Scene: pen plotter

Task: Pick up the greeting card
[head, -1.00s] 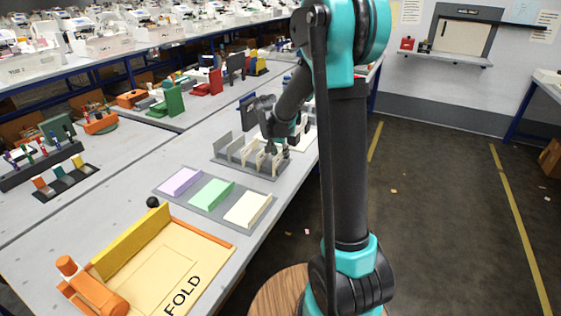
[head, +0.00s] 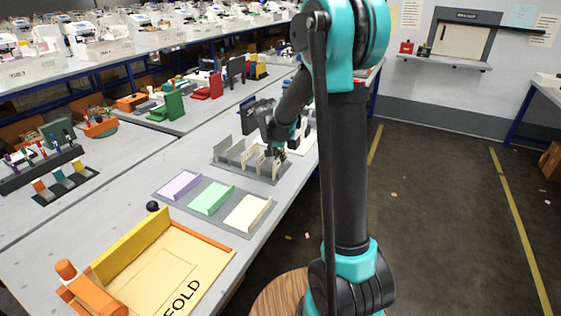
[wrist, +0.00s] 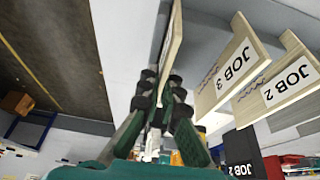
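Several pale upright panels stand in a grey rack (head: 228,163) on the bench in the head view. In the wrist view, two of them are marked JOB 3 (wrist: 231,68) and JOB 2 (wrist: 281,86). A thin cream upright piece (wrist: 173,38) shows nearly edge-on, its lower end between my fingers. I cannot tell whether it is the greeting card or a rack panel. My gripper (wrist: 161,95) is at the rack's right end, its black-padded fingers a little apart on either side of this piece. It also shows in the head view (head: 281,153). Contact is unclear.
A grey tray holds lilac (head: 180,186), green (head: 212,198) and cream (head: 247,212) pieces nearer me. A yellow and orange folding board (head: 165,268) marked FOLD lies at the front. A black block (wrist: 243,155) marked JOB 2 stands by the rack.

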